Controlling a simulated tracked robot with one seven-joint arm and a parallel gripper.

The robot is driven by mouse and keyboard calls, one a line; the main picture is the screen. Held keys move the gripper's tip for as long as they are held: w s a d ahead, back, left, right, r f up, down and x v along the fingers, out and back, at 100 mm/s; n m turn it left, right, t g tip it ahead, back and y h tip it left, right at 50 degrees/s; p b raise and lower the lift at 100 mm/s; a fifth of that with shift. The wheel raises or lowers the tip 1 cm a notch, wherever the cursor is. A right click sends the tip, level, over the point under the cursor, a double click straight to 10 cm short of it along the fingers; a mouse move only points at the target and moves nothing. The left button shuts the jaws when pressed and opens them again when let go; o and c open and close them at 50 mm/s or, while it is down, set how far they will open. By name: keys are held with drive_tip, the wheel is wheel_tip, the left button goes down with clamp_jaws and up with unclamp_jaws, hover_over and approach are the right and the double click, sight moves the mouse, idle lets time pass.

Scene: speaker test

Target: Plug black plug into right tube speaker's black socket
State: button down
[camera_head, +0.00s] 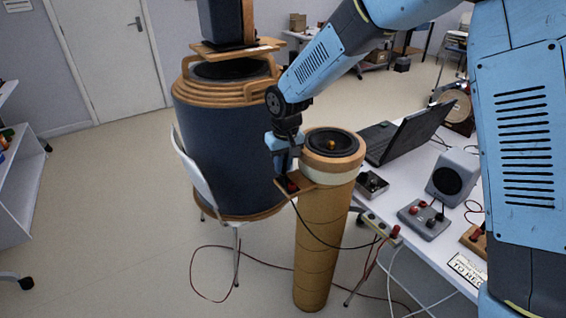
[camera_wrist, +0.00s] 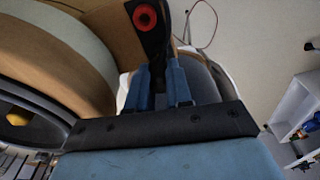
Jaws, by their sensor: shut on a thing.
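The right tube speaker (camera_head: 318,235) is a tall cardboard-brown tube with a black cone on top. A small wooden ledge (camera_head: 309,186) sticks out from its upper side and carries a red socket (camera_head: 291,186). My gripper (camera_head: 288,172) points down just above this ledge, left of the cone. In the wrist view my blue fingers (camera_wrist: 159,88) are shut on the black plug (camera_wrist: 158,70). A black strip with a red ring (camera_wrist: 146,17) lies just beyond the fingertips. The black socket is hidden, so I cannot tell whether the plug is in it.
A large blue barrel-shaped speaker (camera_head: 225,145) and a white chair (camera_head: 197,180) stand left of the tube. The table (camera_head: 425,262) at right holds a laptop (camera_head: 408,133), a grey speaker box (camera_head: 452,178) and a control box (camera_head: 424,218). A black cable (camera_head: 330,244) hangs across the tube.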

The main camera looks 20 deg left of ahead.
drive_tip(key=shift+f, duration=0.5)
drive_tip(key=c, duration=1)
unclamp_jaws()
drive_tip(key=shift+o, duration=0.2)
drive_tip(key=shift+r, duration=3.8)
